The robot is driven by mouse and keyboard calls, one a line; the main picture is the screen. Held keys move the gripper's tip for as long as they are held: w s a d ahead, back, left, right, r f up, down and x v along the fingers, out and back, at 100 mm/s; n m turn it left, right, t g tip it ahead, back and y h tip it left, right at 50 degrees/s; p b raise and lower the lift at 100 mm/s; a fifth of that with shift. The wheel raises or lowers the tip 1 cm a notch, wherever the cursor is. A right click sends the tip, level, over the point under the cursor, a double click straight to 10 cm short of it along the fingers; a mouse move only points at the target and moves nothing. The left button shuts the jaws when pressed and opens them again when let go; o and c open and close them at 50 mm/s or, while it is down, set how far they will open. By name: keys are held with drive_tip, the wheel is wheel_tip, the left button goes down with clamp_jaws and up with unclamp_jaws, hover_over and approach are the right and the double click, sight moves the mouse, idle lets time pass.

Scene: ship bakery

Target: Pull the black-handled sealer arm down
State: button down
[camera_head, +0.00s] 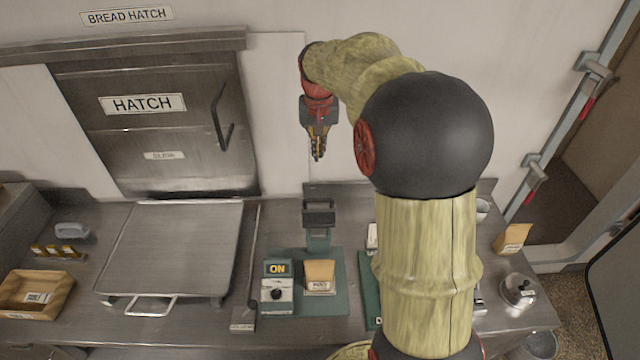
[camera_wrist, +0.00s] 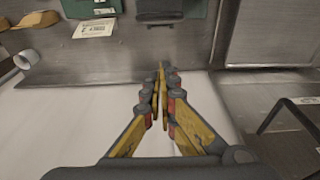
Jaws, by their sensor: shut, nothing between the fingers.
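The sealer stands on the counter in the head view, with a green base (camera_head: 335,288). Its arm stands raised at the back, topped by a black handle (camera_head: 319,212). My gripper (camera_head: 318,158) is shut and empty, pointing down in front of the back wall, above and behind the handle in the picture and apart from it. In the wrist view my gripper's fingertips (camera_wrist: 162,68) meet, with nothing between them.
A paper-wrapped packet (camera_head: 319,275) and a control box lit "ON" (camera_head: 278,270) sit at the sealer's front. A grey tray (camera_head: 170,250) lies left, below the closed hatch (camera_head: 150,125). My arm hides part of the counter.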

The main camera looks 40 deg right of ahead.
wheel_tip(320, 180, down, 12)
drive_tip(key=s+a+p, duration=0.1)
drive_tip(key=p, duration=0.1)
drive_tip(key=shift+s+r, duration=0.2)
drive_tip(key=shift+r, duration=0.05)
idle(0.4)
drive_tip(key=shift+f, duration=0.1)
